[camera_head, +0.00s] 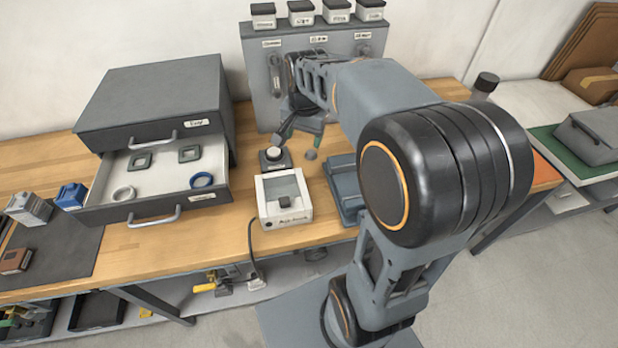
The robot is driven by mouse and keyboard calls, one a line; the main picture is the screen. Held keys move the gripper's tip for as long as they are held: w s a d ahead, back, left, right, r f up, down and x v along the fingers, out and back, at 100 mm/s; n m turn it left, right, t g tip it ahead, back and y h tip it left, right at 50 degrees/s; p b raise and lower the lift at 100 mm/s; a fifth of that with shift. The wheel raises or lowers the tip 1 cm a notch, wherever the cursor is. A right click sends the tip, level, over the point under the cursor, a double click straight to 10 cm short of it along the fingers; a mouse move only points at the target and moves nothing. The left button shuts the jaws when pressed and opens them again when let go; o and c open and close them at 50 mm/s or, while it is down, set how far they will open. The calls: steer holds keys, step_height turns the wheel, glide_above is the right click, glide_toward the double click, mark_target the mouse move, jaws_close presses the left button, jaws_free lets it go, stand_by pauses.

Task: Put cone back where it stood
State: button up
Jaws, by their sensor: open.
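My gripper (298,142) hangs over the back of the bench, in front of the grey panel. It is open, with its fingers partly hidden by my own arm. A small grey-green rounded piece (312,155) shows just under the fingers; I cannot tell whether it is the cone or whether a finger touches it. No clear cone shape shows elsewhere. A black block with a round white top (272,155) stands just left of the fingers.
A white box (284,202) with a grey piece inside stands in front. An open drawer (160,201) at left holds rings and square frames. A blue-grey tray (346,190) lies right, partly behind my arm. The grey panel (262,85) stands behind, with several jars on top.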

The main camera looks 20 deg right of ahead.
steer(key=s+a+f+n+t, duration=0.1)
steer(key=s+a+n, duration=0.1)
steer(key=s+n, duration=0.2)
steer(key=s+a+f+n+t, duration=0.1)
steer(key=s+a+n, duration=0.1)
steer(key=s+n, duration=0.3)
steer(key=s, duration=0.4)
steer(key=shift+a+f, duration=0.15)
steer(key=shift+a, duration=0.15)
stand_by(0.6)
